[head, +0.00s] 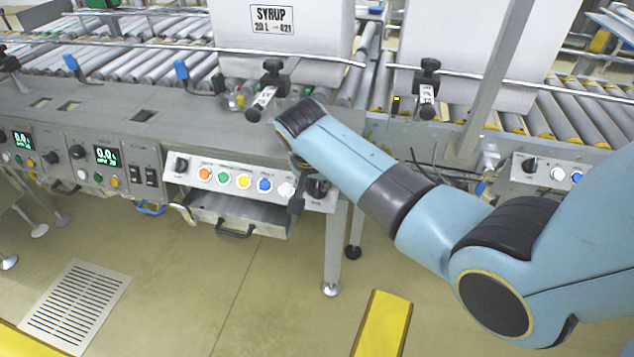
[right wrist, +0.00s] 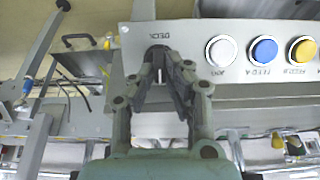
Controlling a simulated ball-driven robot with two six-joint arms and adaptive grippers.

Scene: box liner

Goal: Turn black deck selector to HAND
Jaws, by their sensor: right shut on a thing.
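The black deck selector (right wrist: 157,50) is on the light panel under an upside-down DECK label in the right wrist view. My right gripper (right wrist: 160,66) has its two fingers closed around it and hides much of the knob, so its pointer position cannot be read. In the head view, the dark selector (head: 319,187) shows at the right end of the button panel, and my right gripper (head: 297,200) is in front of it, partly hidden by my forearm. My left gripper is not in view.
The panel holds an orange button (head: 205,174), a yellow button (head: 243,181), a blue button (head: 264,185) and a white button (head: 286,189). Another black selector (head: 181,164) sits at its left end. An open drawer (head: 237,213) hangs below. The floor in front is mostly clear.

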